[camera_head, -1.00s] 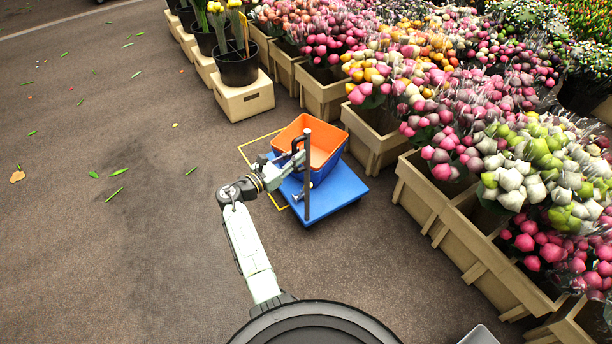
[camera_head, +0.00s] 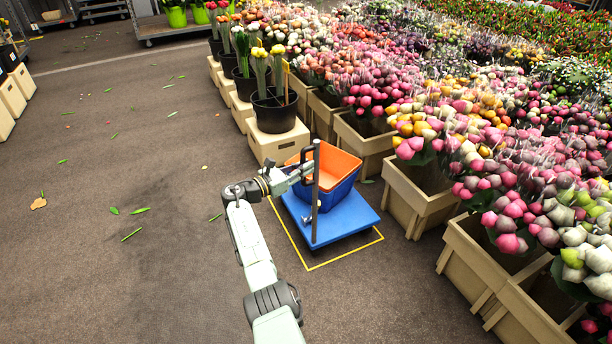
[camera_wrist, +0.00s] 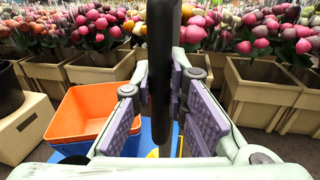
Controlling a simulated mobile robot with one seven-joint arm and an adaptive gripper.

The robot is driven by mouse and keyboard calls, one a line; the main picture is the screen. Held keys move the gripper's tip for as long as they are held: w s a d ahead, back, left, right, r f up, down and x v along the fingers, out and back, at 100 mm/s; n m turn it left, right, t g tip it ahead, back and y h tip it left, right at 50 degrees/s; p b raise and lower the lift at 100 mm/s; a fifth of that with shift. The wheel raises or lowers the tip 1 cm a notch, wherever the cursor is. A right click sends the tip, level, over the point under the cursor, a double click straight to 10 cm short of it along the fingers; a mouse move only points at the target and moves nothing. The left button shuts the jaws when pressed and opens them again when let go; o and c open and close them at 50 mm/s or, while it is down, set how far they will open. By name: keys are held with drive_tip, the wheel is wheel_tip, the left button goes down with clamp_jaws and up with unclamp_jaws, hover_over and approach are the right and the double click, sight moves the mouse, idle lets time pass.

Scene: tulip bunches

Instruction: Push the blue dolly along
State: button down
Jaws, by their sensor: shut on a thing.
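The blue dolly (camera_head: 345,222) stands on the floor in the head view, with a dark upright handle post (camera_head: 316,195) at its near side. A crate (camera_head: 340,190), blue outside and orange inside, rests on it. My gripper (camera_head: 308,171) reaches in from the left and is shut on the handle. In the wrist view the dark handle (camera_wrist: 160,50) stands between my gripper's purple pads (camera_wrist: 163,103), with the orange crate inside (camera_wrist: 90,108) to the left. The dolly's deck is mostly hidden there.
A yellow floor outline (camera_head: 345,254) shows in front of and left of the dolly. A beige box (camera_head: 270,145) with a black flower pot (camera_head: 274,110) stands close behind the dolly. Beige flower crates (camera_head: 418,203) line the right.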

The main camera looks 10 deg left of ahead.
drive_tip(key=shift+w+a, duration=0.2)
drive_tip(key=shift+w, duration=0.05)
drive_tip(key=c, duration=1.6)
unclamp_jaws()
drive_tip(key=shift+o, duration=0.2)
drive_tip(key=v, duration=1.2)
drive_tip(key=shift+a, duration=0.1)
